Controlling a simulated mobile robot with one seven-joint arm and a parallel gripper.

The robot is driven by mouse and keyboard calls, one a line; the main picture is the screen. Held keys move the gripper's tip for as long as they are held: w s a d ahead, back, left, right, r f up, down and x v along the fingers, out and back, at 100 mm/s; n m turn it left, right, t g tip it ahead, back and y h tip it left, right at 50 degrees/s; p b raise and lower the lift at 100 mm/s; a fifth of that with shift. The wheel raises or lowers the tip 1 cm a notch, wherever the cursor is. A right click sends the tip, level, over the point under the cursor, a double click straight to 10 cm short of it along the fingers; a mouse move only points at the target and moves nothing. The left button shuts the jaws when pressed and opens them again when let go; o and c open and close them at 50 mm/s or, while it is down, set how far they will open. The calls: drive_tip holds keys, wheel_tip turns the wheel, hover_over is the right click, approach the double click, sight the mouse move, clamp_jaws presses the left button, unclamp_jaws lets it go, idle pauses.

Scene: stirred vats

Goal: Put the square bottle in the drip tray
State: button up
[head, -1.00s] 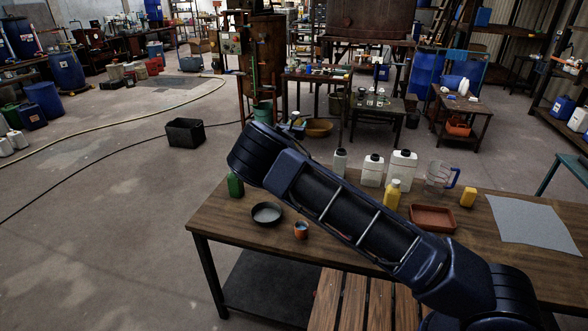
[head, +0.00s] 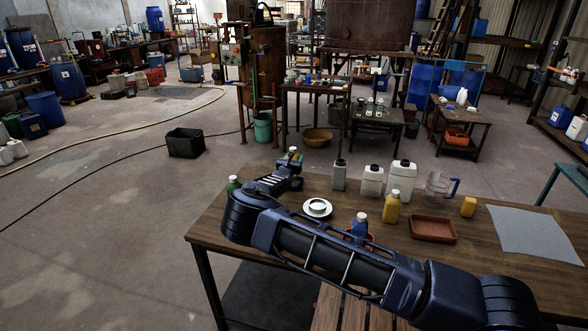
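The drip tray appears to be the shallow red-brown rectangular tray (head: 432,229) on the right half of the wooden table; it looks empty. A grey square-sided bottle (head: 339,176) stands upright at the table's back edge, left of two white jugs (head: 372,181) (head: 402,181). A yellow bottle (head: 391,207) and a blue bottle (head: 360,225) stand nearer. I cannot tell for certain which is the square bottle. My gripper (head: 291,172) is small and dark near the back edge, left of the grey bottle. Its fingers are unclear; a small pale-capped shape shows just above it.
My arm crosses the table (head: 490,265) front. A white round dish (head: 317,208) lies behind it; a green bottle (head: 233,184) is partly hidden at left. A clear measuring jug (head: 438,187), small yellow object (head: 468,206) and grey mat (head: 535,233) are right.

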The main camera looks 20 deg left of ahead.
drive_tip(key=shift+f, duration=2.45)
drive_tip(key=shift+f, duration=0.15)
drive_tip(key=o, duration=1.3)
drive_tip(key=shift+o, duration=0.2)
drive_tip(key=shift+s, duration=0.1)
drive_tip(key=s, duration=1.2)
drive_tip(key=shift+w+d, duration=0.1)
